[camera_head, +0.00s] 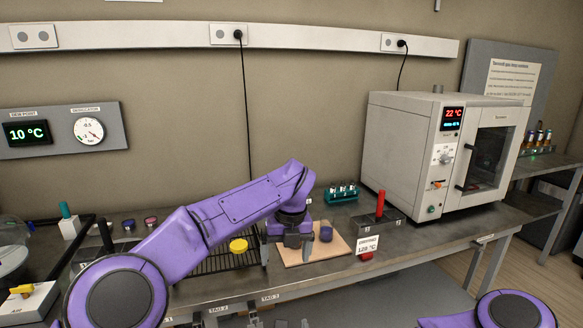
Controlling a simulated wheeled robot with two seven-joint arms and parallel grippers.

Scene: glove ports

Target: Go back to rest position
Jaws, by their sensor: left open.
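My left arm is purple and reaches in from the left across the bench. Its dark gripper (298,243) is over the wooden board (318,253) and is open. I see nothing held between its fingers, though the view of them is small. A dark blue round piece (326,234) is just right of the gripper on the board. Of my right arm only a purple joint shows at the bottom right corner; its gripper is out of view.
A white oven (400,150) reading 22 °C stands at the back right. A black wire rack (215,262) lies behind my arm.

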